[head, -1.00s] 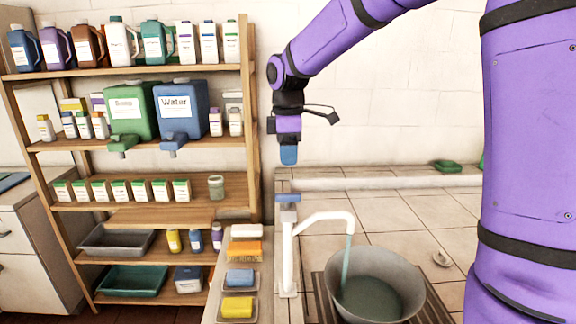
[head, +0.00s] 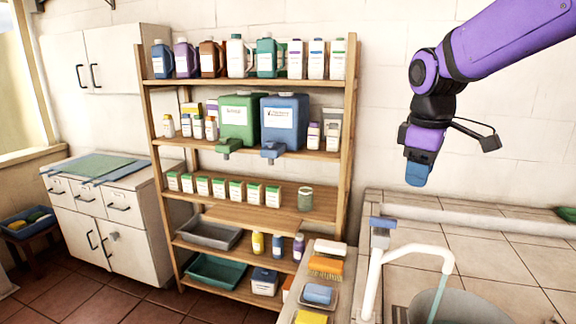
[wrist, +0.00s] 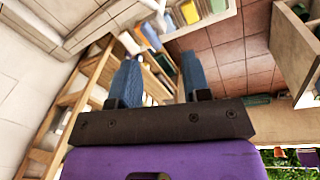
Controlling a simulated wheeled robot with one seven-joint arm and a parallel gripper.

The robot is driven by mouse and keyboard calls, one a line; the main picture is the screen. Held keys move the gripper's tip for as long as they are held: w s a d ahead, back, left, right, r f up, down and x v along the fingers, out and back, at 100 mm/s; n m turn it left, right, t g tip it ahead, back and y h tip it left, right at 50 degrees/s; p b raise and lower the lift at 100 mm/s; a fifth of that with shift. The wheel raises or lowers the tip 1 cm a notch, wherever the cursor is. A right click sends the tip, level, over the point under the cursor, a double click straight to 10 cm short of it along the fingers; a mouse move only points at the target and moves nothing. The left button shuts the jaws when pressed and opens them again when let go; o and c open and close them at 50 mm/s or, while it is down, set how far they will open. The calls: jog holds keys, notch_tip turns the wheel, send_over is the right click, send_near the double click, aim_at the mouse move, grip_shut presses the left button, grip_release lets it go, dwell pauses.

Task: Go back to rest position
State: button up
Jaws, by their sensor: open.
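My gripper (head: 417,174) hangs from my purple arm in the upper right of the head view, above the white tap (head: 372,270), with its blue fingers pointing down. In the wrist view my gripper (wrist: 160,80) shows its two blue fingers spread apart with nothing between them. It touches nothing. Water runs from the tap into a grey basin (head: 470,308), which is cut off by the bottom edge.
A wooden shelf (head: 348,120) with bottles, the green tank (head: 240,120) and the blue tank (head: 285,122) stands left of my gripper. Sponges and brushes lie on a ledge (head: 325,245) beside the tap. A white cabinet (head: 120,230) stands far left.

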jog(key=s+d+m+t, duration=0.2)
jog(key=s+m, duration=0.3)
jog(key=s, duration=0.5)
jog(key=s+d+m+t, duration=0.2)
jog(key=s+m, duration=0.3)
jog(key=s, duration=0.6)
jog(key=shift+d+y, duration=0.3)
jog(key=shift+d, duration=0.2)
